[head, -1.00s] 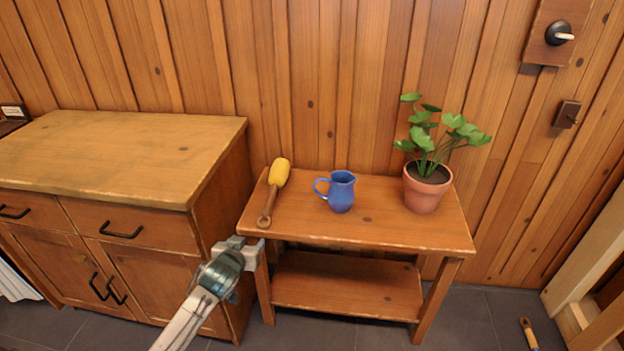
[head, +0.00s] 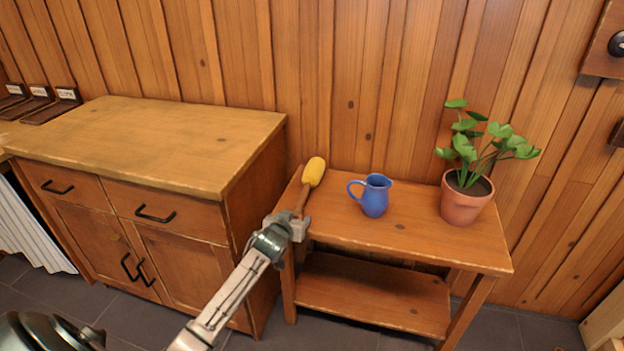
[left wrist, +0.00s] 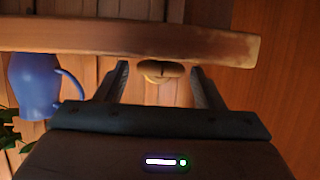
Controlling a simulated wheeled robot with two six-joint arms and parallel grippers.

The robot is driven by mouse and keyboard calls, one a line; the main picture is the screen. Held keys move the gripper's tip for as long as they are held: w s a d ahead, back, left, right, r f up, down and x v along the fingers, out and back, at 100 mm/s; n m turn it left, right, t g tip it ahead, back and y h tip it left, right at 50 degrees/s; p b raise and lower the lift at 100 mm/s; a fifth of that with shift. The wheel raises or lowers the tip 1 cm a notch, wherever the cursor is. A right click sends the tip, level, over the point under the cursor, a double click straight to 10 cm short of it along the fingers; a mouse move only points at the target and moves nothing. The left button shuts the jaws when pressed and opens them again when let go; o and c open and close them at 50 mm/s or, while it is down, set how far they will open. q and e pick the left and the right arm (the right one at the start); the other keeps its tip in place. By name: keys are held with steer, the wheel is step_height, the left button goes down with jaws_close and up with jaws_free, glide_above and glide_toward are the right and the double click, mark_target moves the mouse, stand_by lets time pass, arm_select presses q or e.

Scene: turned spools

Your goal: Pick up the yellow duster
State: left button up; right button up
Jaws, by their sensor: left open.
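The yellow duster (head: 314,172) lies at the left end of the small wooden table (head: 420,236), with its yellow head toward the wall and its brown handle toward the front edge. My left gripper (head: 298,222) is at the table's front left corner, covering the handle's near end in the head view. In the left wrist view, the round end of the duster's handle (left wrist: 163,70) shows between the two open fingers of the gripper (left wrist: 162,88). I cannot tell whether the fingers touch it. My right gripper is out of view.
A blue jug (head: 375,197) stands right of the duster, and a potted plant (head: 462,204) stands farther right. A wooden cabinet (head: 150,150), higher than the table, stands close on the left. The plank wall (head: 340,90) rises behind.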

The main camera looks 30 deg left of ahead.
arm_select(q)
steer(key=shift+w, duration=0.1)
steer(key=c, duration=1.1)
steer(key=shift+r, duration=0.1)
